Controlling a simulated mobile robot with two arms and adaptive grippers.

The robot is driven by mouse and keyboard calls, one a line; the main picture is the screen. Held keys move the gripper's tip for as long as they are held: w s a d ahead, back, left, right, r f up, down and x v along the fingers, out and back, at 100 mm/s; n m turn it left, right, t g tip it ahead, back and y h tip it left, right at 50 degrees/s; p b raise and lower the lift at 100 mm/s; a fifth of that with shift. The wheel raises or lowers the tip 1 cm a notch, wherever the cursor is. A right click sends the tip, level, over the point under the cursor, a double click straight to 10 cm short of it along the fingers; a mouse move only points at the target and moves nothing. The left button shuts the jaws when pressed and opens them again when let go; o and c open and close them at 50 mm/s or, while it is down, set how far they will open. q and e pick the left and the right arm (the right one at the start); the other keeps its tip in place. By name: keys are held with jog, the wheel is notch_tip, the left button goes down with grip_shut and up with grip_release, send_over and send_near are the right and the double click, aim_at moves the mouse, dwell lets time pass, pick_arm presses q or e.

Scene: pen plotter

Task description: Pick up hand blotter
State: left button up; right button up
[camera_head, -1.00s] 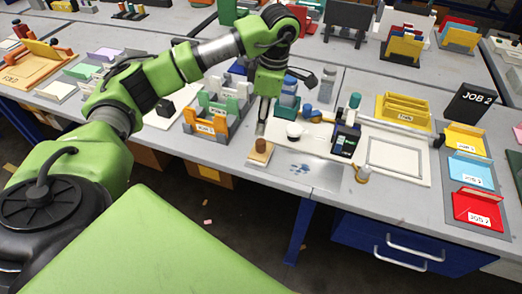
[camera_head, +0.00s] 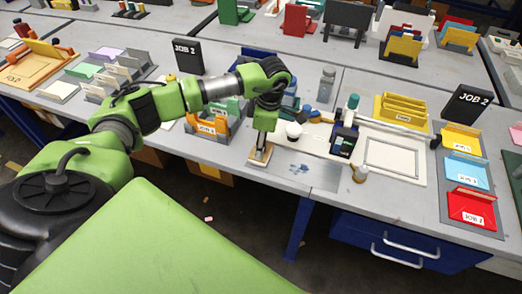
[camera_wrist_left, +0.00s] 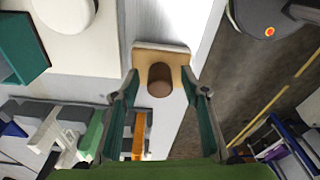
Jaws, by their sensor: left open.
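The hand blotter (camera_head: 259,157) is a small wooden block with a pale base and a round brown knob on top. It sits near the front edge of the grey table, left of a metal plate with blue ink smears. My left gripper (camera_head: 262,147) points down over it and partly hides it in the head view. In the left wrist view, the blotter (camera_wrist_left: 160,62) lies between the two fingertips of the open left gripper (camera_wrist_left: 160,75), with a finger on each side of the knob. Contact cannot be told. My right gripper is not in view.
An orange card rack (camera_head: 207,130) is close on the left. The table's front edge is near.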

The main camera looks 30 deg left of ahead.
pick_arm(q)
grip_shut()
jog(key=shift+r, duration=0.1)
jog(key=shift+r, duration=0.2)
jog(key=r, duration=0.3)
jog(key=shift+s+d+r+b, duration=0.1)
jog(key=shift+s+d+b, duration=0.1)
jog(key=shift+b, duration=0.15)
jog(key=s+d+r+b, duration=0.2)
jog(key=s+d+r, duration=0.4)
jog(key=s+r, duration=0.3)
jog(key=s, duration=0.3)
jog(key=shift+r, duration=0.15)
jog(key=c, duration=1.1)
grip_release()
